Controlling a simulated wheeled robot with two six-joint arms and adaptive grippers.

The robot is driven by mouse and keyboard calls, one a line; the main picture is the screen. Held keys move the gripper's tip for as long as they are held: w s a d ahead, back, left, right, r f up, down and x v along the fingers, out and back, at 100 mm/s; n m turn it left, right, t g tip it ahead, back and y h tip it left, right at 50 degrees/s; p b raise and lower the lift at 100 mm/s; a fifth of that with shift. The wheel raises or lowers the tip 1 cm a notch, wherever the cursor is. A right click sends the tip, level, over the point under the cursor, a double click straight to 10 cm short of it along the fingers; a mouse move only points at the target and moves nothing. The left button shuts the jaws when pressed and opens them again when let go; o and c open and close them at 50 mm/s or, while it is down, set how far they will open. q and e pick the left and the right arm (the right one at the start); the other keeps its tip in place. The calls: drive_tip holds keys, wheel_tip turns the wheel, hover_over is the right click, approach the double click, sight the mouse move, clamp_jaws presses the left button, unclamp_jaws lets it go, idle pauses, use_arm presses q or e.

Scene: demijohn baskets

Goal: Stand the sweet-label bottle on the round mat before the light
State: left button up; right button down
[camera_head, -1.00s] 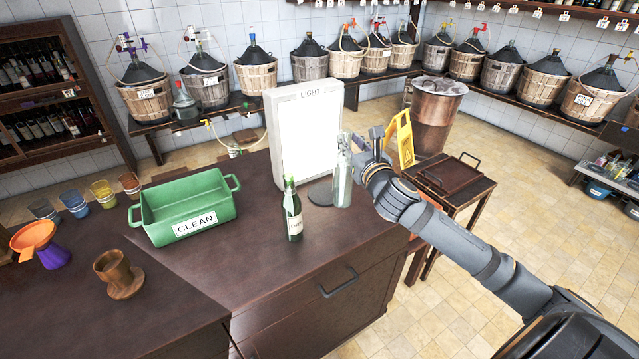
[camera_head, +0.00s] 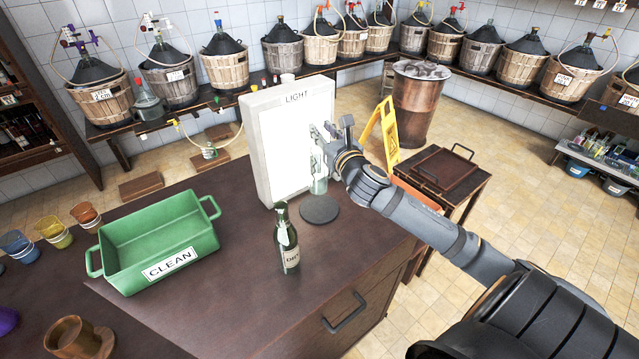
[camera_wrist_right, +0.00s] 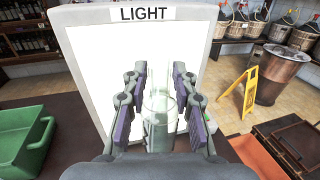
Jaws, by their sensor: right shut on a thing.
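My right gripper (camera_head: 322,140) is shut on a clear, pale glass bottle (camera_head: 318,178), upright before the lit panel of the light (camera_head: 285,150). In the right wrist view the bottle (camera_wrist_right: 158,125) shows between the two fingers (camera_wrist_right: 158,100); no label on it is readable. The dark round mat (camera_head: 320,210) lies on the counter before the light. The held bottle's base shows just above the mat's far edge; I cannot tell if it touches anything. A dark green bottle (camera_head: 287,240) with a pale label stands on the counter, left of and nearer than the mat. My left gripper is out of view.
A green tub marked CLEAN (camera_head: 160,240) sits on the counter at left. A wooden cup (camera_head: 75,338) stands at the near left. A small table with a brown tray (camera_head: 442,168) and a yellow floor sign (camera_head: 381,130) are at right. The counter right of the mat is clear.

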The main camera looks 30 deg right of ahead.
sight(319, 158)
wheel_tip(319, 158, down, 3)
drive_tip(key=shift+f, duration=0.1)
drive_tip(key=shift+w+f, duration=0.1)
drive_tip(key=shift+f, duration=0.25)
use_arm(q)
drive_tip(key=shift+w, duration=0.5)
use_arm(e)
drive_tip(key=shift+f, duration=1.95)
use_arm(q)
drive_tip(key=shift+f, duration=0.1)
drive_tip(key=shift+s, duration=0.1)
use_arm(e)
drive_tip(key=c, duration=1.1)
unclamp_jaws()
drive_tip(key=shift+f, duration=0.15)
drive_tip(key=shift+o, duration=0.2)
